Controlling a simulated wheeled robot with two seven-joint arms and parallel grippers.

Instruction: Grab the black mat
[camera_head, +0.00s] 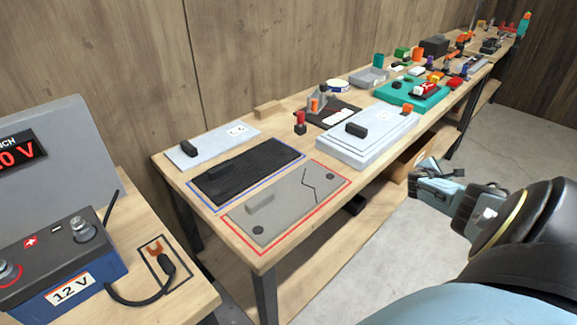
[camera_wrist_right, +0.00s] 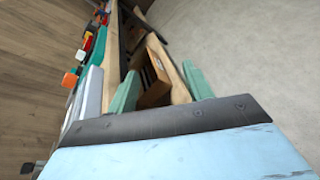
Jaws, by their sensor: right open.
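The black mat (camera_head: 262,166) is a dark ribbed panel with a small raised black block near its left end. It lies flat on the long wooden bench inside a blue outline, between a pale panel and a grey cracked panel. My right gripper (camera_head: 422,172) is off the bench's right side, over the floor, well apart from the mat. In the right wrist view its two green fingers stand apart with nothing between them (camera_wrist_right: 161,88). The mat does not show clearly in that view. My left gripper is not in view.
The grey cracked panel (camera_head: 285,212) lies in a red outline at the near end. A pale panel (camera_head: 213,147) lies behind the mat, and a white stepped slab (camera_head: 367,149) to its right. A 12 V battery (camera_head: 55,262) stands on a nearer table. Several small items crowd the far bench.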

